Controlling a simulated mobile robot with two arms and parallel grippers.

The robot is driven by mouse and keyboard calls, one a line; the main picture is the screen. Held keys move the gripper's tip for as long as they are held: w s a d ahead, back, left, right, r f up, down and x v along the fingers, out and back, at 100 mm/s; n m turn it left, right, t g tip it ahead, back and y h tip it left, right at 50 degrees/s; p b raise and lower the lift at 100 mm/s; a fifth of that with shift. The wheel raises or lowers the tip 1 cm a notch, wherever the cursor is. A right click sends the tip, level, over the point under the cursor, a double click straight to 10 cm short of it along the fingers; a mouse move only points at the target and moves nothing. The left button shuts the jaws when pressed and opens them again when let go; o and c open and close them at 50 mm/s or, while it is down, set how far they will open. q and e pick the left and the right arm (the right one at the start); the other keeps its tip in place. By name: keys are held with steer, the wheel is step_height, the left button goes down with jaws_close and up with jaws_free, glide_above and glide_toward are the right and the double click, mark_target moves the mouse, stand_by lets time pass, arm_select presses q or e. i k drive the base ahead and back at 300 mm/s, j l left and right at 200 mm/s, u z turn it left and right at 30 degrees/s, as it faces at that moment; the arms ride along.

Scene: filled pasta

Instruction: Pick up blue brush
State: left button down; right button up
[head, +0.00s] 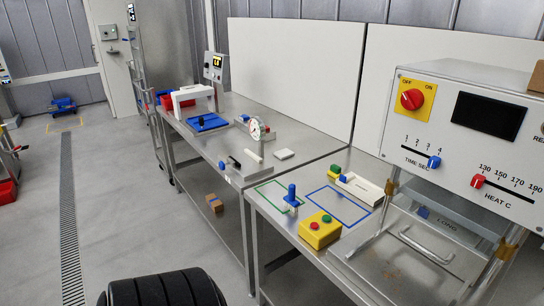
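No thing in the head view is clearly a brush. A blue upright piece with a knob-like top and a wider base (291,196) stands on the near steel bench, by the green outlined rectangle (266,188). It may be the blue brush, but it is too small to tell. Another blue object (62,105) lies on the floor at the far left, and its kind is unclear. Neither of my grippers is in view.
A yellow box with red and green buttons (320,230) sits near the bench's front edge. A blue outlined rectangle (338,206) is bare. A white tray (361,188) lies behind it. A large control machine (466,150) stands at right. The floor (110,190) at left is open.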

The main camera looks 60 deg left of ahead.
mark_target(290, 199)
steer(key=u, duration=1.75)
